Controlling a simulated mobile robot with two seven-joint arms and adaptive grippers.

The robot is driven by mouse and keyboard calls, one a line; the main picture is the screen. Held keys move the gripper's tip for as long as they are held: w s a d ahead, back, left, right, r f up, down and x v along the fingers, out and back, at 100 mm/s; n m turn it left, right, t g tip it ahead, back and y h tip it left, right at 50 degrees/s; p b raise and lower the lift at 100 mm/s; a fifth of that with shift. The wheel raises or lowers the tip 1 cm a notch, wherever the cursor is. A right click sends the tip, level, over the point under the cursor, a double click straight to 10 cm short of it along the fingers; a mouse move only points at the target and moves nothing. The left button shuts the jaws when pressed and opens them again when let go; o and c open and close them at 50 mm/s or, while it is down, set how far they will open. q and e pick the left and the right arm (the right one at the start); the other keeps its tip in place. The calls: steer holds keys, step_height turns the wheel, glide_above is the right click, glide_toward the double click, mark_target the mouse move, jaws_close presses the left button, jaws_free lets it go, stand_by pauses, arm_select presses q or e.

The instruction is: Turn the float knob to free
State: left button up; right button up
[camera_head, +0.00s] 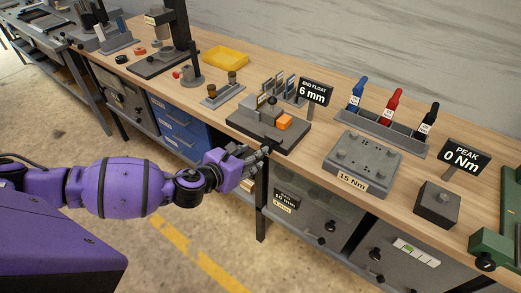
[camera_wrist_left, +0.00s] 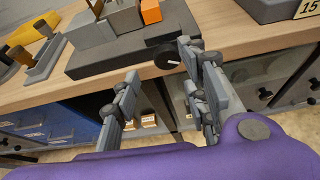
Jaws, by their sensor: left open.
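The end-float fixture is a dark grey base (camera_head: 262,133) with grey blocks and an orange block (camera_head: 285,122) on top, near the bench's front edge. In the left wrist view, a round black knob (camera_wrist_left: 169,55) with a pale pointer line sits at the base's front side. I take it for the float knob; its position labels cannot be read. My left gripper (camera_head: 254,158) is in front of the bench edge by the fixture. In the wrist view its two fingers (camera_wrist_left: 158,62) are spread, with the knob beyond and between them, close to the right finger. Contact is not visible.
An "END FLOAT 6 mm" sign (camera_head: 314,91) stands behind the fixture. A "15 Nm" grey block (camera_head: 362,162) and a bottle rack (camera_head: 380,130) are to the right. Blue drawers (camera_head: 180,128) and grey cabinets (camera_head: 310,212) lie under the bench. The floor before it is clear.

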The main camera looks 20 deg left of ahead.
arm_select(q)
steer(key=x, duration=0.5)
steer(key=shift+w+d, duration=0.1)
steer(key=shift+d, duration=0.2)
arm_select(e)
steer(key=shift+w+d+r, duration=0.15)
steer(key=shift+d, duration=0.3)
arm_select(q)
steer(key=c, duration=1)
arm_select(e)
steer(key=shift+a, duration=0.1)
